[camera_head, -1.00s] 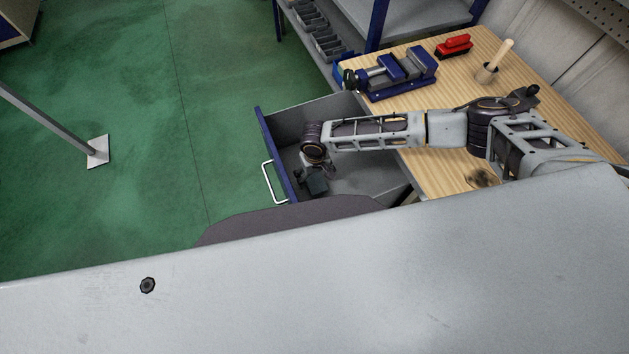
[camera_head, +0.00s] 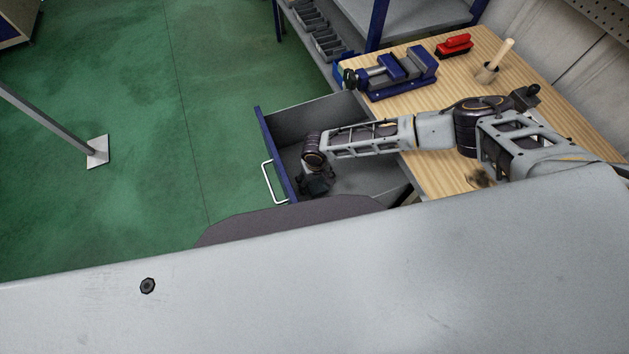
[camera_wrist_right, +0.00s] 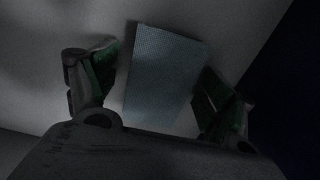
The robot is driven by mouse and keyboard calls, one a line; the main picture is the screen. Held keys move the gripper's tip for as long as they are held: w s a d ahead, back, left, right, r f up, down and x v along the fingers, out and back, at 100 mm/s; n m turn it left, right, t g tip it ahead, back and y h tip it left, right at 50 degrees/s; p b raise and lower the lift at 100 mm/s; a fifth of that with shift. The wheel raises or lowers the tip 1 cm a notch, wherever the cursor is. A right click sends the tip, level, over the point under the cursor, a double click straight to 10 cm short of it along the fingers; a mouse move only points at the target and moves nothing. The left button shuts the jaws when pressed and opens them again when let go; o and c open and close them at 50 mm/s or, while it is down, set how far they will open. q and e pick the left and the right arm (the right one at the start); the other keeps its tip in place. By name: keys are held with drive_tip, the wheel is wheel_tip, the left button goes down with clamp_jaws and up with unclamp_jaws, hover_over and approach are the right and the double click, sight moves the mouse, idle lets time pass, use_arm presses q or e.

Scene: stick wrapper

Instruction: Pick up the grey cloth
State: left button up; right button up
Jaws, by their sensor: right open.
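The grey cloth (camera_wrist_right: 165,78) lies flat on the drawer floor in the right wrist view, looking blue-grey and rectangular in the dim light. My right gripper (camera_wrist_right: 160,80) is open, with one finger on each side of the cloth and nothing held. In the head view, my right gripper (camera_head: 314,184) reaches down inside the open drawer (camera_head: 355,180). The cloth cannot be made out there, hidden by my arm and gripper. My left gripper is not in view.
The drawer's blue front (camera_head: 275,152) with a white handle (camera_head: 270,182) stands close to the gripper.

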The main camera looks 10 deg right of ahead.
sight(315, 181)
drive_tip(key=c, duration=1.1)
drive_tip(key=shift+r, duration=0.1)
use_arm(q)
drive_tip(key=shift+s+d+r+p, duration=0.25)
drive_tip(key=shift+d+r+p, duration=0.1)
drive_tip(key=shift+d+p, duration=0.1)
use_arm(e)
wheel_tip(315, 181, up, 10)
